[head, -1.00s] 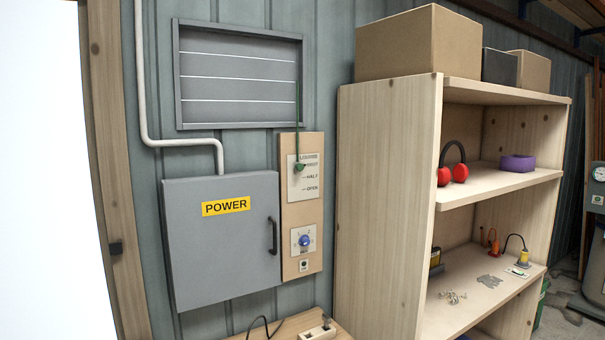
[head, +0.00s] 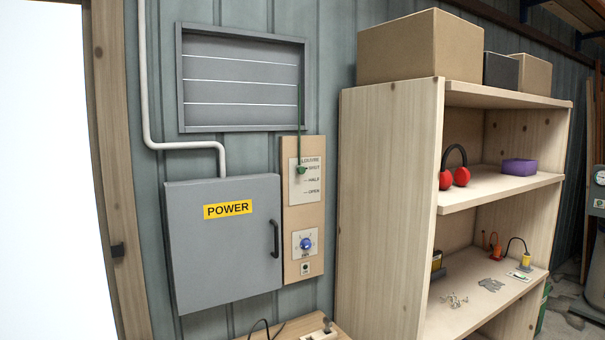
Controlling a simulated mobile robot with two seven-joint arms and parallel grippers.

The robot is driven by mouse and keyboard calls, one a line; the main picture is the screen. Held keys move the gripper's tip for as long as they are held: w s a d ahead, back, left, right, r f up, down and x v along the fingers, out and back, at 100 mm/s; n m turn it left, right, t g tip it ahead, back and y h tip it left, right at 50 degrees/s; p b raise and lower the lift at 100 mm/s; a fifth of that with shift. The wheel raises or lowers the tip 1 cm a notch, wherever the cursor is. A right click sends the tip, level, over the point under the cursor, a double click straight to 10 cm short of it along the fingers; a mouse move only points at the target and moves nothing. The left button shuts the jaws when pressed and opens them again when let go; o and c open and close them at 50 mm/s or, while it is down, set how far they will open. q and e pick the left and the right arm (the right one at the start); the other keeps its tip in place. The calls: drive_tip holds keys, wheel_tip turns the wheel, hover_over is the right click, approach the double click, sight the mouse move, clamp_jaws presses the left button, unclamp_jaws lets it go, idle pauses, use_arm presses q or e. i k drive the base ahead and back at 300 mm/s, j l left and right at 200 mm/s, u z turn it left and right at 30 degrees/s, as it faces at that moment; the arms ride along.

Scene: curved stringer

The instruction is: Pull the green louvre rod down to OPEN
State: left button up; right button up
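The green louvre rod (head: 299,125) hangs from the right side of the grey louvre (head: 243,80) down onto a wooden panel. Its green knob (head: 301,170) is level with the top mark, SHUT, on the white label plate (head: 312,184). The HALF and OPEN marks are below the knob. The louvre slats look closed, with thin light lines between them. Neither of my grippers is in view.
A grey POWER box (head: 224,243) with a black handle is left of the wooden panel (head: 317,237), which carries a blue dial (head: 306,244). A wooden shelf unit (head: 383,209) stands to the right. A bench (head: 290,330) edge shows below.

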sight(300, 169)
drive_tip(key=i+l+u, duration=0.1)
drive_tip(key=i+l, duration=1.05)
drive_tip(key=i, duration=0.1)
